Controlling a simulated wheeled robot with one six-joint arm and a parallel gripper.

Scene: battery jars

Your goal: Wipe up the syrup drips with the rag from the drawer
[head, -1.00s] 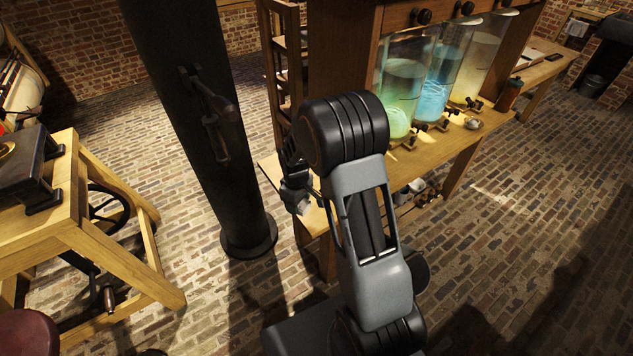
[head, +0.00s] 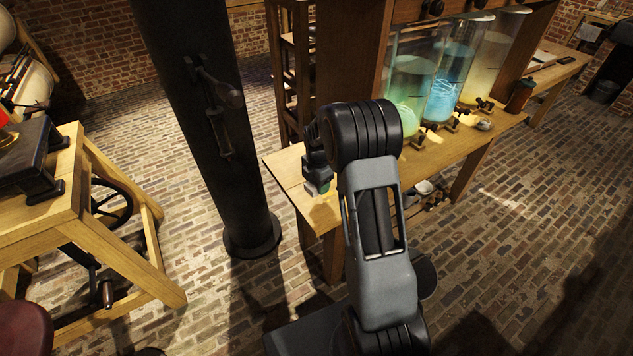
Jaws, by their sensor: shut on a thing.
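My gripper (head: 318,186) hangs over the near left end of the wooden bench (head: 290,180), just left of my arm's big black joint. It is shut on a small greenish thing, mostly hidden by the fingers; I cannot tell whether it is the rag. Green (head: 410,85), blue (head: 447,85) and yellowish (head: 488,65) glass jars with taps stand in a row farther along the bench. Syrup drips cannot be made out, and my arm hides part of the bench top. A dark knob (head: 436,8) shows above the jars; no open drawer is visible.
A black iron column (head: 200,120) stands left of the bench. A wooden stand with a wheel (head: 75,225) is at the far left. A dark bottle (head: 520,95) and a small pale object (head: 484,125) are on the bench. Brick floor to the right is clear.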

